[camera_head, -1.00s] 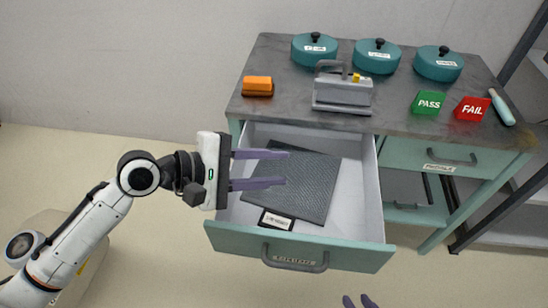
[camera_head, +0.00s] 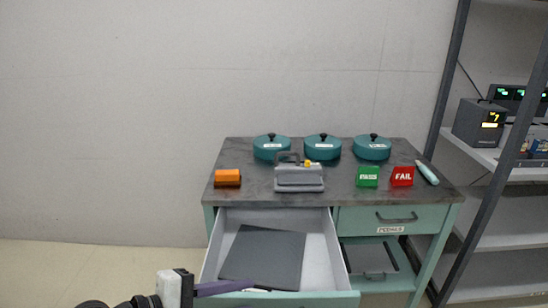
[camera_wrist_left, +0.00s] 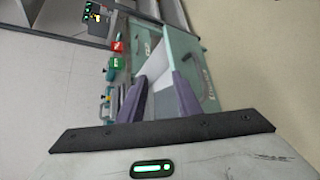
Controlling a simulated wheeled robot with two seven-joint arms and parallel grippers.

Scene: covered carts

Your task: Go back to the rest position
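My left gripper (camera_head: 222,287) shows at the bottom of the head view, in front of the open drawer. In the left wrist view its two purple fingers (camera_wrist_left: 160,98) stand apart with nothing between them. The open drawer (camera_head: 212,255) of the teal cart holds a dark grey mat (camera_head: 265,255); it also shows beyond the fingers in the left wrist view (camera_wrist_left: 195,68). My right gripper is in neither view.
The cart top (camera_head: 335,185) carries three teal lidded pots (camera_head: 322,147), a grey device (camera_head: 299,178), an orange block (camera_head: 227,178), a green PASS block (camera_head: 367,176), a red FAIL block (camera_head: 402,176) and a pale cylinder (camera_head: 427,173). A shelf rack (camera_head: 480,170) stands at the right. Floor at the left is clear.

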